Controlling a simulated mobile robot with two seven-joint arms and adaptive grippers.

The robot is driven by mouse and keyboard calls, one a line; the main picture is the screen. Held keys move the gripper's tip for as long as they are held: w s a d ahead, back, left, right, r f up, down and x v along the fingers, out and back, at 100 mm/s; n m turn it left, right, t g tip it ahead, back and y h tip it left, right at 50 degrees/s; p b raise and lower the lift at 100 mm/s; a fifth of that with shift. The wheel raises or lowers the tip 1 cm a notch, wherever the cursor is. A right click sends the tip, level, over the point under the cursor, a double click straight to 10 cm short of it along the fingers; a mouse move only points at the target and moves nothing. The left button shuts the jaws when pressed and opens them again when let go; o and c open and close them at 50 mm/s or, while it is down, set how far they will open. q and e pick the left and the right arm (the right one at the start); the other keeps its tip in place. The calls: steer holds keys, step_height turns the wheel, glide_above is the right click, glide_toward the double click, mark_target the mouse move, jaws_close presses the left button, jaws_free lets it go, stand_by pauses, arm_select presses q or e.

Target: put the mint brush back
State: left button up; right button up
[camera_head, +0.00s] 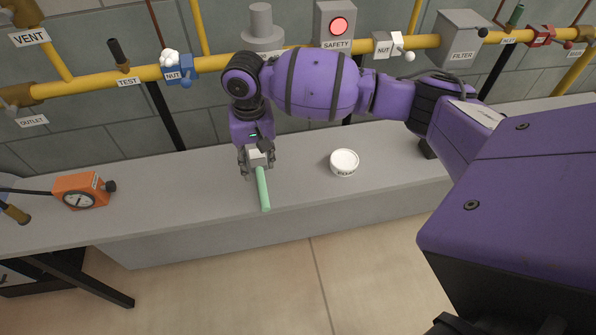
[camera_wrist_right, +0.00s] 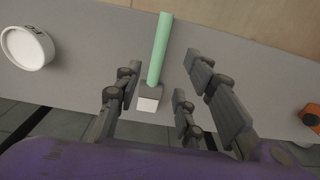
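The mint brush shows its green handle (camera_head: 263,190) pointing toward the bench's front edge. In the right wrist view, the mint handle (camera_wrist_right: 160,48) runs to a grey ferrule and a pale tip (camera_wrist_right: 148,103). My right gripper (camera_head: 257,166) is right over the brush's head end, pointing down. In the right wrist view, the fingers (camera_wrist_right: 160,88) are spread, with the brush's head end between them and gaps showing on both sides. I cannot tell the exact height of the fingers above the bench. A white labelled tub (camera_head: 344,162) stands to the right of the gripper. My left gripper is not in view.
The grey bench (camera_head: 190,190) has free room on both sides of the brush. Yellow pipes (camera_head: 115,79) with valves run along the back wall. The wrist view also shows the white tub (camera_wrist_right: 28,48).

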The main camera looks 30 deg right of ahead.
steer(key=s+a+f+y, duration=0.1)
steer(key=s+a+f, duration=0.1)
steer(key=f, duration=0.1)
steer(key=s+a+f+n+y, duration=0.1)
steer(key=s+a+f, duration=0.1)
steer(key=a+f, duration=0.1)
steer(key=s+a+f+n+t+y, duration=0.1)
steer(key=s+a+f, duration=0.1)
steer(key=a+f, duration=0.1)
steer(key=shift+s+a+f, duration=0.15)
steer(key=shift+a+f, duration=0.05)
steer(key=shift+f, duration=0.3)
steer(key=s+a+f+n+t+y, duration=0.1)
steer(key=s+a+f+t+y, duration=0.25)
steer(key=s+f, duration=0.2)
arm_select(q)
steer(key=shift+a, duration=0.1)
arm_select(e)
steer(key=s+d+f+t+h, duration=0.2)
steer(key=s+d+f+h, duration=0.1)
steer(key=s+d, duration=0.5)
steer(key=s+d+f+t+h, duration=0.2)
steer(key=s+d+f+h, duration=0.1)
steer(key=s+d, duration=0.5)
steer(key=s+f, duration=0.1)
steer(key=s, duration=0.2)
steer(key=shift+s+d+n, duration=0.15)
steer(key=shift+s+n, duration=0.15)
steer(key=shift+s, duration=0.1)
